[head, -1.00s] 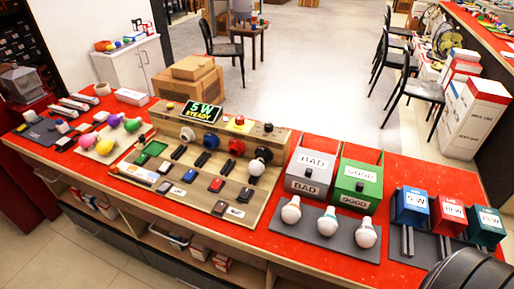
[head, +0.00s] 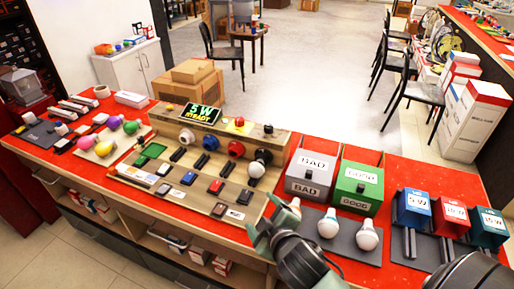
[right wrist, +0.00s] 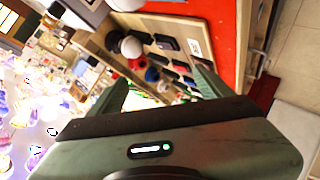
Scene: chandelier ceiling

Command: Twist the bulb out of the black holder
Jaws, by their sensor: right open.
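The black holder (head: 264,156) is at the right end of a row of coloured holders on the wooden board. A white bulb (head: 256,170) sits in it, facing the front. My right gripper (head: 268,220) is open and empty, in front of and below the bulb in the head view. In the right wrist view the white bulb (right wrist: 131,47) and the black holder (right wrist: 113,40) show beyond my open fingers (right wrist: 158,74), apart from them. My left gripper is not in view.
Grey BAD box (head: 308,176) and green GOOD box (head: 357,187) stand right of the board (head: 245,212). Several white bulbs (head: 328,224) rest on a dark mat before them. A display (head: 200,113) reads "5 W STEADY". Blue, red and teal boxes (head: 450,214) stand further right.

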